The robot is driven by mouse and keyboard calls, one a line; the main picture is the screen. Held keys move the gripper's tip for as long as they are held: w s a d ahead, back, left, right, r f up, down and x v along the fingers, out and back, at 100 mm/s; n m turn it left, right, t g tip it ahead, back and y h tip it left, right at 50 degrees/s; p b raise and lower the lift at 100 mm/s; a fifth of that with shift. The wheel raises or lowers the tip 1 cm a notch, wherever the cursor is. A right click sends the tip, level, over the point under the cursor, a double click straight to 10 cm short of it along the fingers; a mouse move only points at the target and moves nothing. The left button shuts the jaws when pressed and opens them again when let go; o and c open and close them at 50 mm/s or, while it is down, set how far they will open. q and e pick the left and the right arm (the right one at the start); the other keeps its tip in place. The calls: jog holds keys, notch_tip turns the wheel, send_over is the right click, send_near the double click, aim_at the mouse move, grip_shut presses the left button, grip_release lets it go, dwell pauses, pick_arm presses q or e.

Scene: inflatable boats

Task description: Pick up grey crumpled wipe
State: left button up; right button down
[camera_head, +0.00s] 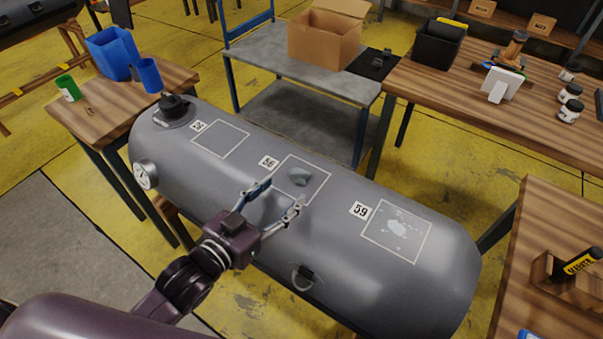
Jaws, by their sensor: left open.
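My left gripper (280,198) comes in from the lower left. Its two fingers are spread apart and empty. Whether the fingertips touch the tube cannot be told. My right gripper is not in view.
Square 59 (397,231) holds a pale smear; square 25 (221,138) looks bare. A table with a blue bin (111,54) stands left. A cart (270,59) carries a cardboard box (325,36).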

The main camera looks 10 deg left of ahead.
aim_at(294, 180)
pick_arm(q)
jog(key=shift+w+d+f+b, duration=0.15)
jog(key=shift+w+b, duration=0.25)
jog(key=shift+w, duration=0.05)
jog(key=b+x, duration=0.1)
jog(key=x, duration=0.2)
jog(key=shift+w+b, duration=0.25)
jog(key=shift+b, duration=0.15)
jog(key=shift+w+d+f, duration=0.1)
jog(key=shift+w+d, duration=0.2)
jog(key=shift+w, duration=0.15)
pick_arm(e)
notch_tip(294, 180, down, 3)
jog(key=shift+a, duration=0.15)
pick_arm(q)
jog(key=shift+c, duration=0.3)
jog(key=c, duration=0.8)
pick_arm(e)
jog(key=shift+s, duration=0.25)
